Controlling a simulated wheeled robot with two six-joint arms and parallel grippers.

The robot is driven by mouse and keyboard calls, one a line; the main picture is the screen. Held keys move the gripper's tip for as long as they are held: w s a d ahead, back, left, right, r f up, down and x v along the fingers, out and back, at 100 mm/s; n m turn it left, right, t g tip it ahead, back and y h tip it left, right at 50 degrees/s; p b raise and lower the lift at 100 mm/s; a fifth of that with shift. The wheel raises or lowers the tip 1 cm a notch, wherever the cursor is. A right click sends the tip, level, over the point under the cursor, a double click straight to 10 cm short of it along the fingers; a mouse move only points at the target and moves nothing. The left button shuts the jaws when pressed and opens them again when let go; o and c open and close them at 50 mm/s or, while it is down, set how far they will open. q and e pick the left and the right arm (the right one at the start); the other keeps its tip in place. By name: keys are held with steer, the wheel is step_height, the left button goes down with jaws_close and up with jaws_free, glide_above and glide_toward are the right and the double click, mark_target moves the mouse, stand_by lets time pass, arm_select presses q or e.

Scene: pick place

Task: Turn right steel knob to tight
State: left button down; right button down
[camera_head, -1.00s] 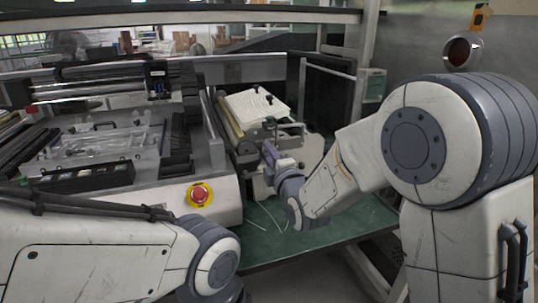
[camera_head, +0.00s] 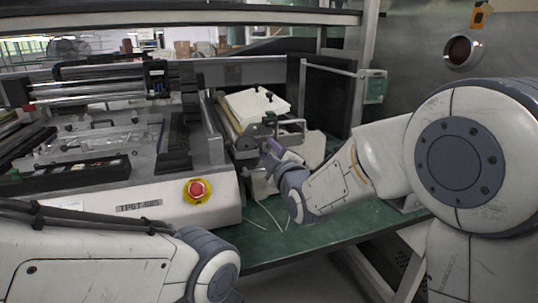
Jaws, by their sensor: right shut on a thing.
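My right gripper (camera_head: 272,150) reaches in from the right to the small roller unit (camera_head: 255,105) beside the big machine. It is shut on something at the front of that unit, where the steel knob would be. The fingers and wrist hide the knob, so its shape and angle cannot be told. My left arm (camera_head: 110,255) lies across the lower left; its gripper is outside the picture.
The big machine (camera_head: 130,203) with a red emergency button (camera_head: 197,190) fills the left. The green tabletop (camera_head: 275,242) is bare in front apart from thin white wires. A dark panel (camera_head: 325,100) stands behind the unit at right.

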steer(key=shift+f+m, duration=0.1)
steer(key=shift+m, duration=0.3)
steer(key=c, duration=0.6)
jaws_free()
steer(key=v, duration=1)
steer(key=shift+s, duration=0.3)
